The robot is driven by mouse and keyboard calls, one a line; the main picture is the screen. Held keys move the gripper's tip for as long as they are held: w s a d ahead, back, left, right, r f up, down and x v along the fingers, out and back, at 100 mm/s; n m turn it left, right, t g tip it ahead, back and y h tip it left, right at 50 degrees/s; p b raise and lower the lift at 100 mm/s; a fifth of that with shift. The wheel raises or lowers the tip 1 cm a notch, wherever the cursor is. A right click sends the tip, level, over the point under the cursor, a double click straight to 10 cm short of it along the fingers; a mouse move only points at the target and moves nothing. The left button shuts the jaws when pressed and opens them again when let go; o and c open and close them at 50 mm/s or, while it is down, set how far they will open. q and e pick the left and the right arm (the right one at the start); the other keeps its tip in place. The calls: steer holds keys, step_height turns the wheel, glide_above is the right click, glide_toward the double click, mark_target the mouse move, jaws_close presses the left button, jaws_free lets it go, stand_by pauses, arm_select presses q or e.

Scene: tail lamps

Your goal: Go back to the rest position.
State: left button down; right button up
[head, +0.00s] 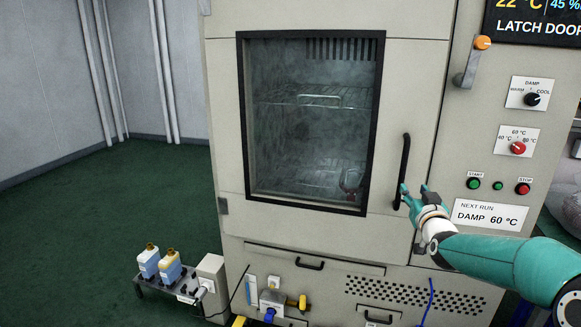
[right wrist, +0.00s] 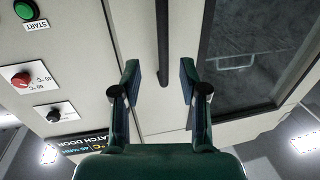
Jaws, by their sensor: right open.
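My right gripper (head: 413,189) is open, close to the lower end of the black door handle (head: 404,165) in the head view. In the right wrist view its two fingers (right wrist: 159,78) stand apart, with the handle (right wrist: 162,40) in line with the gap between them. I cannot tell whether they touch it. The cabinet door (head: 225,120) looks shut, with a dark window (head: 300,140) showing wire racks inside. My left gripper is in neither view.
An orange-knobbed latch lever (head: 470,65) sits right of the door, below a screen reading "LATCH DOOR" (head: 540,27). Knobs and buttons (head: 473,183) are near my right arm. A low shelf with bottles (head: 149,261) is at lower left. Green floor (head: 80,220) is clear.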

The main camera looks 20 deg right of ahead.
steer(key=w+a+f+n+y+p, duration=0.2)
steer(key=w+a+f+y+p, duration=0.3)
steer(key=a+f, duration=0.55)
steer(key=s+a+f+n+g+y, duration=0.25)
steer(key=a+f+g+y, duration=0.2)
steer(key=a+f, duration=1.35)
steer(key=s+a+f+g+y+p, duration=0.15)
steer(key=s+a+f+g, duration=0.35)
steer(key=s+a+f, duration=0.7)
steer(key=s+a+f+g+y, duration=0.1)
steer(key=s+a+g, duration=0.1)
steer(key=s, duration=0.7)
steer(key=s+a+f+g+y, duration=0.1)
steer(key=s+a+g, duration=0.2)
steer(key=s, duration=0.6)
steer(key=shift+d+m+g, duration=0.1)
steer(key=shift+m+g, duration=0.15)
steer(key=shift+m, duration=0.1)
